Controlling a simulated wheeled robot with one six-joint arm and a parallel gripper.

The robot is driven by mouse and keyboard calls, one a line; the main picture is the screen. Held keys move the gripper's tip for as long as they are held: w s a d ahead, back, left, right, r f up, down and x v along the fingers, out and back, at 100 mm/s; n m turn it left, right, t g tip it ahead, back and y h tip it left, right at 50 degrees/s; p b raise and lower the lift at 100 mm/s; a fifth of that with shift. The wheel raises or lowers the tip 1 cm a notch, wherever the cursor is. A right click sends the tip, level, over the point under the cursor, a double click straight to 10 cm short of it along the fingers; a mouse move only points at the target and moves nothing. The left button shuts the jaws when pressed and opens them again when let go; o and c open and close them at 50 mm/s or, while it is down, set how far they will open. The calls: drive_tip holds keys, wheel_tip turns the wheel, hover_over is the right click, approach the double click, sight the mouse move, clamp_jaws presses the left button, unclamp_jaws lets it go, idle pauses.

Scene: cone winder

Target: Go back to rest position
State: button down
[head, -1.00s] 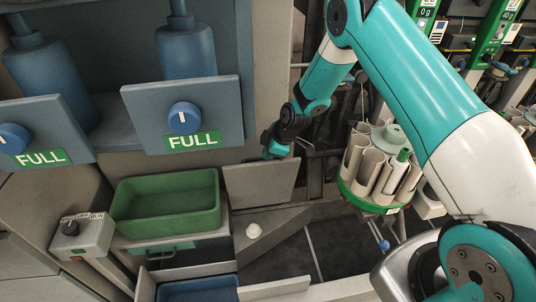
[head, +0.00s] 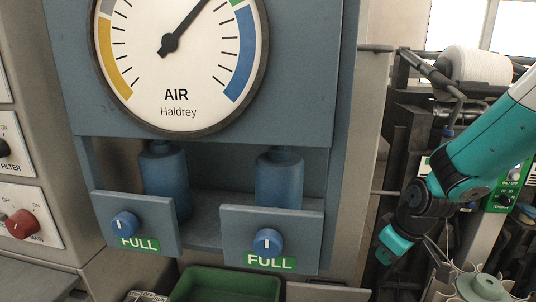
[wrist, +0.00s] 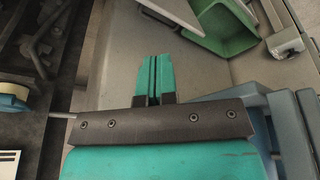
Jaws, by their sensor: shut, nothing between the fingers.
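My gripper (head: 388,254) shows at the right of the head view, at the end of my teal arm, pointing down and left. In the wrist view its two teal fingers (wrist: 157,75) lie side by side, closed together, with nothing between them. It hangs in free air to the right of the blue panel with the FULL knobs and touches nothing that I can see.
A large AIR gauge (head: 180,55) sits above two blue bottles and two FULL panels (head: 265,240). A green bin (head: 225,285) stands below; it also shows in the wrist view (wrist: 222,30). A white cone (head: 475,66) is behind my arm. Paper tubes (head: 445,280) stand at lower right.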

drive_tip(key=s+d+r+m+h, duration=0.1)
drive_tip(key=s+r+m, duration=0.2)
drive_tip(key=s, duration=0.3)
drive_tip(key=s+d+r+m, duration=0.2)
drive_tip(key=s+r+m, duration=0.1)
drive_tip(key=s, duration=0.2)
drive_tip(key=s+a+r+n+g+y, duration=0.3)
drive_tip(key=s+a+r+n, duration=0.3)
drive_tip(key=s+a, duration=0.7)
wheel_tip(320, 180, up, 2)
drive_tip(key=shift+a+r+y, duration=0.25)
drive_tip(key=shift+a+y, duration=0.05)
drive_tip(key=shift+a, duration=0.4)
drive_tip(key=shift+w, duration=0.1)
